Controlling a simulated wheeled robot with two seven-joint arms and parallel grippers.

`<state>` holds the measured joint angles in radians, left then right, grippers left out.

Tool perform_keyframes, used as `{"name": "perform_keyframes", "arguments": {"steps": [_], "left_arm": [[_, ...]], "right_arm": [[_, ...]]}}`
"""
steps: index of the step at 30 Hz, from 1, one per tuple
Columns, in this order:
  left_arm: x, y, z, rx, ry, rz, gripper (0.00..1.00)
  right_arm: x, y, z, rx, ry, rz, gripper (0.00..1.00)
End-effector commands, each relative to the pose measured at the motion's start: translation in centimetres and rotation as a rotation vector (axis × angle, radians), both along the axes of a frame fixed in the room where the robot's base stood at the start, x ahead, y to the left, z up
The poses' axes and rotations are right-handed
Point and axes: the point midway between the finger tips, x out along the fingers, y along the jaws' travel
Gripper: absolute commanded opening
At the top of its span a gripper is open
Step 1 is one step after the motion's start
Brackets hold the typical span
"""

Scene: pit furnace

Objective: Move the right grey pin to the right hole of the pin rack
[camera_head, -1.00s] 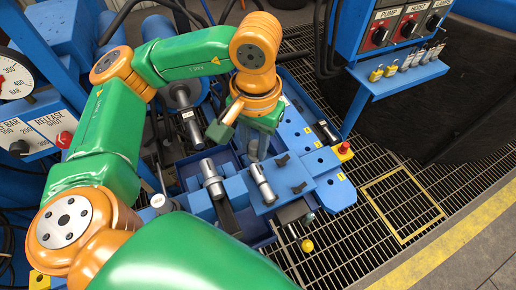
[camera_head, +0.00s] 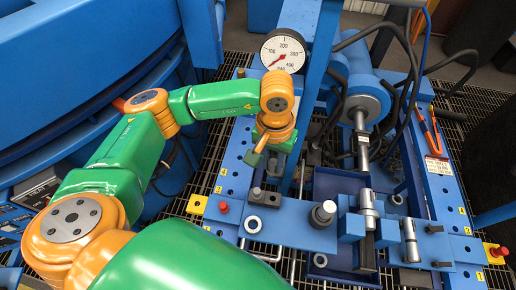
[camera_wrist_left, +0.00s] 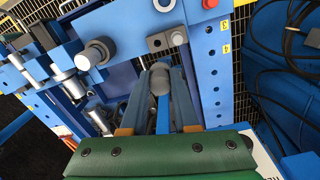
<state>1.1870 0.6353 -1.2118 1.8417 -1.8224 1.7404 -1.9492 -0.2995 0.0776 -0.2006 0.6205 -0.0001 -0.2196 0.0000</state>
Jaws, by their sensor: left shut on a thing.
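My left gripper (camera_head: 274,168) is shut on a grey pin and holds it over the left part of the machine. The round grey end of this pin (camera_wrist_left: 160,78) shows between the fingers in the left wrist view. Below the gripper is a blue bar (camera_head: 288,226), which I take for the pin rack. At its left is an empty ringed hole (camera_head: 253,225), also in the wrist view (camera_wrist_left: 178,37). At its right a grey pin (camera_head: 323,213) stands upright in a collar; it shows in the wrist view too (camera_wrist_left: 96,54). My right gripper is out of view.
A grey cylinder (camera_head: 368,207) and a lying grey cylinder (camera_head: 410,240) sit on the blue machine right of the bar. A pressure gauge (camera_head: 283,51) stands behind my gripper. A red button (camera_head: 223,208) is left of the bar. Black hoses hang at the back right.

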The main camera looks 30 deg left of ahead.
Motion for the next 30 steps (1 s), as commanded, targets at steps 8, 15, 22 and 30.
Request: {"name": "perform_keyframes", "arguments": {"steps": [8, 15, 22, 30], "left_arm": [[0.2, -1.6, -3.0, -0.002, 0.002, 0.013, 0.0], [-0.2, -1.8, -5.4, 0.008, -0.006, 0.005, 0.0], [-0.2, -1.8, -6.9, 0.008, -0.006, 0.005, 0.0], [-0.2, -1.9, -9.6, 0.008, -0.005, 0.005, 0.0]], "right_arm": [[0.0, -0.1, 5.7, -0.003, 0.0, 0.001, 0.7], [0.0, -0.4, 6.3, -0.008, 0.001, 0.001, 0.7], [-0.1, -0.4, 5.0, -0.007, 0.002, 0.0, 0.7], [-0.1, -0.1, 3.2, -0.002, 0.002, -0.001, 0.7]]}}
